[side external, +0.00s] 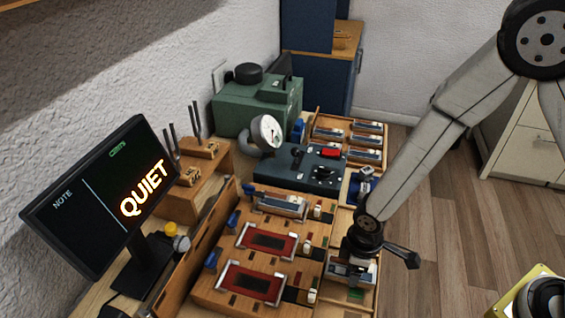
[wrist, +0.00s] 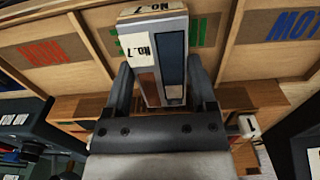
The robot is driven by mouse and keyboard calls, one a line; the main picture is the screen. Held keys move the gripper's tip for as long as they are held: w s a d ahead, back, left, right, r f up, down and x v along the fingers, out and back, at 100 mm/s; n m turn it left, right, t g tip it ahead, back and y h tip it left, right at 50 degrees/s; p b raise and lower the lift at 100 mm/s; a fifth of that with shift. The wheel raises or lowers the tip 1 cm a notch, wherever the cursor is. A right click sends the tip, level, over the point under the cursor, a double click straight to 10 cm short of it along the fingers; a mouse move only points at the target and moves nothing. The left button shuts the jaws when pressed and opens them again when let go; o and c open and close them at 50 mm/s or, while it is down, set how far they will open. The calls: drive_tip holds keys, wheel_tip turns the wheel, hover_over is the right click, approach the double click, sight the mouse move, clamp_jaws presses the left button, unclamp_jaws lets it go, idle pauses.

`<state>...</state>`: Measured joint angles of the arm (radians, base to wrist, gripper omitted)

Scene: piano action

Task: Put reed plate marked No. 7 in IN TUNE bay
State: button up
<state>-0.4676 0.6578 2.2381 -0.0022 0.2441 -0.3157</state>
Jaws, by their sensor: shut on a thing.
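The reed plate (wrist: 150,60) is a silvery block with No. 7 on white labels, seen close up in the wrist view. My gripper (wrist: 160,70) is shut on it, one finger at each side. In the side view my gripper (side external: 352,262) holds the plate over the wooden sorting tray at the front right. In the wrist view the tray shows a red label (wrist: 45,52), a green label (wrist: 190,32) and a blue label (wrist: 292,27). The plate partly hides the green label, so its words are not readable. Whether the plate touches the tray floor cannot be told.
A wooden rack (side external: 347,138) with several reed plates stands at the back. A dark device (side external: 300,168) with a red switch and a green machine (side external: 257,105) stand nearby. Red-framed stations (side external: 265,242) lie left of my gripper. A monitor (side external: 105,200) reads NOTE and QUIET.

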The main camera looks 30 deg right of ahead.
drive_tip(key=shift+f, duration=0.4)
drive_tip(key=shift+f, duration=0.15)
drive_tip(key=o, duration=1.3)
drive_tip(key=shift+c, duration=0.2)
wheel_tip(320, 180, up, 12)
drive_tip(key=shift+r, duration=0.2)
idle(0.3)
